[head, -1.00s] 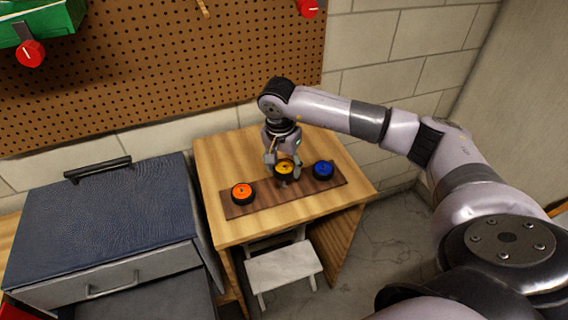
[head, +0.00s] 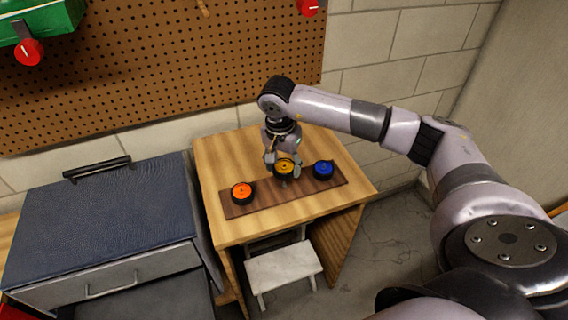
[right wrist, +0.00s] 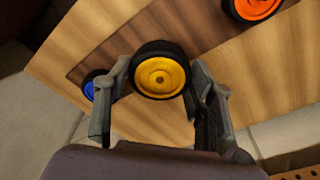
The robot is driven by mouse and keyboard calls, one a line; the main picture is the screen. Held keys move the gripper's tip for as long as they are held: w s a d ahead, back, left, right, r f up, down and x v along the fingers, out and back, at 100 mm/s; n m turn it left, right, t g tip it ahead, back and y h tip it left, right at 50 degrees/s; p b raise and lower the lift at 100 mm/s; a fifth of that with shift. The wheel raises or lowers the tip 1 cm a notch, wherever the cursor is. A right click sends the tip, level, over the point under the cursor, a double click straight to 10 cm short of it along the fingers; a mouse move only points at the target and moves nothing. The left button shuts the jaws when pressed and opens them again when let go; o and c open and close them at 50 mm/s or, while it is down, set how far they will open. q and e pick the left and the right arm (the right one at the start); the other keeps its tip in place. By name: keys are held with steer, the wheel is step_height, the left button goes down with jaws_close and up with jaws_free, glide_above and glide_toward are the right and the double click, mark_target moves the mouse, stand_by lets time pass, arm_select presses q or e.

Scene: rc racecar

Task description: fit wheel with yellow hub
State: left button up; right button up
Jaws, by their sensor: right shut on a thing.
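The wheel with the yellow hub (head: 284,167) is at the middle of a dark brown strip (head: 240,208) on the wooden table. It has a black tyre, and its hub faces up. My right gripper (head: 283,169) is shut on this wheel, with a finger at each side of it. The right wrist view shows the same yellow-hub wheel (right wrist: 160,77) between the finger ends. I cannot tell whether the wheel is clear of the strip. My left gripper is not in view.
An orange-hub wheel (head: 242,192) and a blue-hub wheel (head: 323,169) sit on the strip at either side. The wooden table (head: 225,155) is otherwise clear. A blue-topped cabinet (head: 100,210) stands left, a white stool (head: 284,268) in front, and a pegboard (head: 200,70) behind.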

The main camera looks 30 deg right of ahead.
mark_target(284, 177)
steer(key=shift+b, duration=0.4)
stand_by(0.6)
steer(key=shift+f, duration=0.2)
steer(key=shift+f+b, duration=0.35)
steer(key=shift+b, duration=0.05)
steer(key=shift+f+b, duration=1.75)
steer(key=shift+f, duration=0.3)
steer(key=o, duration=1.1)
